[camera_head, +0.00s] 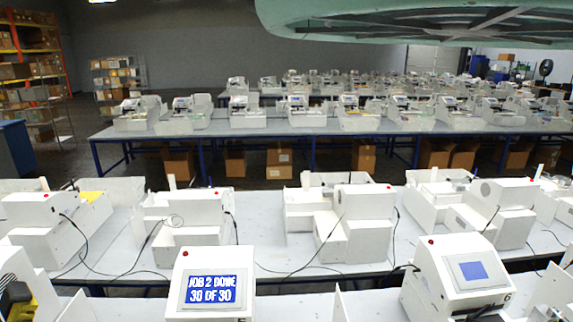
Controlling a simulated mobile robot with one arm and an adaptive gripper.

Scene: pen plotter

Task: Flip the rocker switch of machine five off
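White pen plotter machines stand in rows on long tables. The nearest one with a lit screen (211,290) is at the bottom middle-left, reading "JOB 2 DONE" over a second line that looks like "30 OF 30". It has a red button (185,250) on its top edge. No rocker switch can be made out. My gripper is out of view.
A second row of white machines (365,215) faces away on the table, with black cables (290,270) trailing between rows. Farther back is another table (270,125) with boxes (280,160) beneath it. Shelves (40,75) stand at the left. A floor aisle separates the tables.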

